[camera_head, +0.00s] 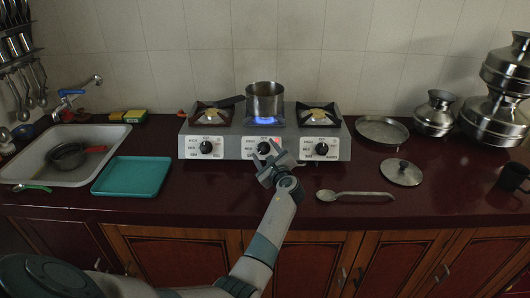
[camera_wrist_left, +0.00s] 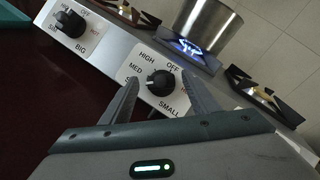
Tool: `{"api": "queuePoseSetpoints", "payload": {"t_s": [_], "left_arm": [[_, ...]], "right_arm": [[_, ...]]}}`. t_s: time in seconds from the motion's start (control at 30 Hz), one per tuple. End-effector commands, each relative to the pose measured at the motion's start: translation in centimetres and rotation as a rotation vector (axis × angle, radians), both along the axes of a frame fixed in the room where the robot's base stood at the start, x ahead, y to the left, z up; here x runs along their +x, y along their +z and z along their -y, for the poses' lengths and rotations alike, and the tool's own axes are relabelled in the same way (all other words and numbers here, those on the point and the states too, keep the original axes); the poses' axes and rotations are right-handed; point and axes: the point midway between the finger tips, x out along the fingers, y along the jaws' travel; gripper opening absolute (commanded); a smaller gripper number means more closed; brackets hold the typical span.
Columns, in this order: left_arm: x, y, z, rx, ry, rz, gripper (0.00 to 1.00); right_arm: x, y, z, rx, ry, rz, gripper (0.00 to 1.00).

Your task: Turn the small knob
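The stove (camera_head: 240,148) has a white front panel with three black knobs. The middle knob (camera_head: 264,147) is partly hidden by my gripper in the head view. In the left wrist view, this small knob (camera_wrist_left: 160,83) sits on a white label with HIGH, MED, OFF and SMALL. My left gripper (camera_head: 268,156) is open in front of it. In the wrist view its two fingers stand on either side of the knob, with gaps, and nothing is held. I cannot tell how far the tips are from the panel. My right gripper is not in view.
A steel pot (camera_head: 265,100) stands over a lit blue flame (camera_head: 264,120) on the middle burner. The left knob (camera_head: 206,147) and right knob (camera_head: 321,149) flank the middle one. A teal tray (camera_head: 132,176) lies left, a spoon (camera_head: 353,196) and lid (camera_head: 401,172) right.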

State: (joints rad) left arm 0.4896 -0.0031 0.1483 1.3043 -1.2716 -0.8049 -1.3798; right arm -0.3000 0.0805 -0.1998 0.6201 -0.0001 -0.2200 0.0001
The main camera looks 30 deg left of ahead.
Motion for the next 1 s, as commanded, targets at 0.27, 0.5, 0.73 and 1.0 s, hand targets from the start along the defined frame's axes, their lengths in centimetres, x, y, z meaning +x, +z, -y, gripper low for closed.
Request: {"api": "queuePoseSetpoints", "payload": {"t_s": [0.27,0.5,0.73,1.0], "left_arm": [[0.0,0.1,0.0,0.002,0.0,0.0,0.55],[-0.6,0.4,0.9,0.003,-0.001,0.0,0.55],[-2.6,0.9,3.3,0.002,-0.003,-0.002,0.55],[-6.1,1.4,7.5,0.0,-0.001,-0.002,0.55]], "right_arm": [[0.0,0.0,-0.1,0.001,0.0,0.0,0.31],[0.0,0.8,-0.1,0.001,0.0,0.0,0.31],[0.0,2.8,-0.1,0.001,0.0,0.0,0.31],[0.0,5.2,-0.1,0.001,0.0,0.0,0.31]]}}
